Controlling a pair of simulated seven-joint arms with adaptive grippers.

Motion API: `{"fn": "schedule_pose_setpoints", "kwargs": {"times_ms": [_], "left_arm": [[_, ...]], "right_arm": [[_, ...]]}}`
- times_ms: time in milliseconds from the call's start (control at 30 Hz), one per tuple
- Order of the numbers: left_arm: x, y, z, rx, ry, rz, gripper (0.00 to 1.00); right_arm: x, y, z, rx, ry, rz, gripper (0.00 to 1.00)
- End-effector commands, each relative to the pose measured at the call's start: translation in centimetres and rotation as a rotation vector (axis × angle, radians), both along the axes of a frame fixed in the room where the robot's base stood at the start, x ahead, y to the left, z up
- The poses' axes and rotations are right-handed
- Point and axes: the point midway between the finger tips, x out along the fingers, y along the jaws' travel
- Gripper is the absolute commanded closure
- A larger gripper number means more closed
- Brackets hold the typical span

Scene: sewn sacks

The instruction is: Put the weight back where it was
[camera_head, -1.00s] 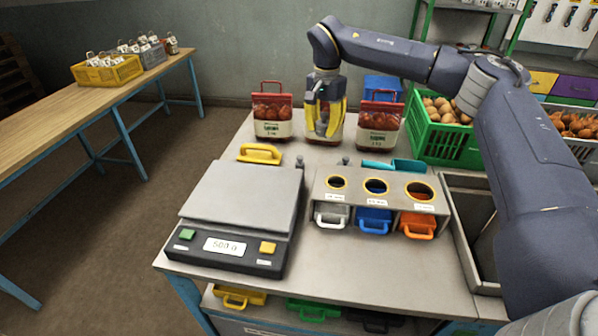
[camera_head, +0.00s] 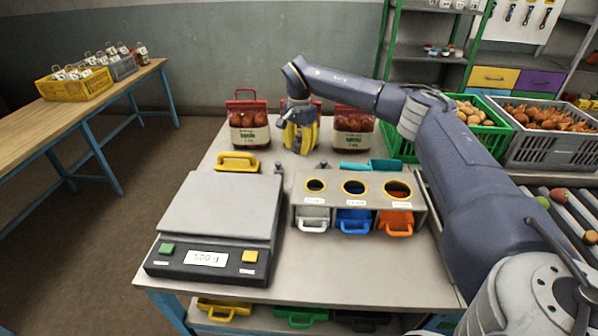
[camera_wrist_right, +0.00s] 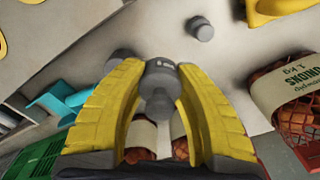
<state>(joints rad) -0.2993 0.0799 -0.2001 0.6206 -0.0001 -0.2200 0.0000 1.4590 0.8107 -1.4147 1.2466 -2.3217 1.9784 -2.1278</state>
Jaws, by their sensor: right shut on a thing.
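My right gripper (camera_head: 299,145), with yellow fingers, points down in front of the middle red-topped onion bag. In the wrist view the fingers (camera_wrist_right: 160,85) are shut on a small grey weight (camera_wrist_right: 160,100) with a knob. In the head view the fingers hide it. Two other grey weights stand on the table: one left of the gripper (camera_head: 279,168) and one right of it (camera_head: 322,165). In the wrist view, one shows clear of the fingers (camera_wrist_right: 201,29), and one lies partly behind the left finger (camera_wrist_right: 119,57). My left gripper is not in view.
A scale (camera_head: 221,215) reading 500 g has an empty plate. A yellow handled item (camera_head: 237,162), teal scoop (camera_head: 371,166), onion bags (camera_head: 249,130) and green crate (camera_head: 475,143) are nearby.

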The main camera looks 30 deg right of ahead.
Motion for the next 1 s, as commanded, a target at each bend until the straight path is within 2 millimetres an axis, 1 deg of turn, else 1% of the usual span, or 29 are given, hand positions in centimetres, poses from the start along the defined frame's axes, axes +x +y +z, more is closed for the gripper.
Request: {"fn": "schedule_pose_setpoints", "kwargs": {"times_ms": [33, 100, 200, 300, 400, 667, 767, 900, 1000], "left_arm": [[0.0, 0.0, 0.0, 0.000, 0.000, 0.000, 0.40], [0.0, 0.0, 0.0, 0.000, 0.000, 0.000, 0.40], [0.0, 0.0, 0.0, 0.000, 0.000, 0.000, 0.40], [0.0, 0.0, 0.0, 0.000, 0.000, 0.000, 0.40], [0.0, 0.0, 0.0, 0.000, 0.000, 0.000, 0.40], [0.0, 0.0, 0.0, 0.000, 0.000, 0.000, 0.40], [0.0, 0.0, 0.0, 0.000, 0.000, 0.000, 0.40], [0.0, 0.0, 0.0, 0.000, 0.000, 0.000, 0.40], [0.0, 0.0, 0.0, 0.000, 0.001, 0.000, 0.40]], "right_arm": [[0.0, 0.1, -1.1, 0.001, 0.001, 0.001, 1.00], [0.0, 0.1, -2.5, 0.003, 0.002, 0.001, 1.00], [0.0, 0.1, -4.1, 0.001, 0.000, 0.001, 1.00], [0.0, 0.1, -5.2, 0.001, 0.000, 0.000, 1.00], [0.1, 0.1, -5.9, 0.002, -0.002, 0.001, 1.00], [0.0, 0.0, -6.9, 0.000, -0.001, 0.001, 1.00], [0.0, 0.1, -7.8, 0.001, 0.000, 0.000, 1.00], [0.0, 0.1, -9.4, 0.001, 0.000, 0.001, 1.00], [0.1, 0.1, -10.1, 0.001, -0.002, 0.001, 1.00]]}}
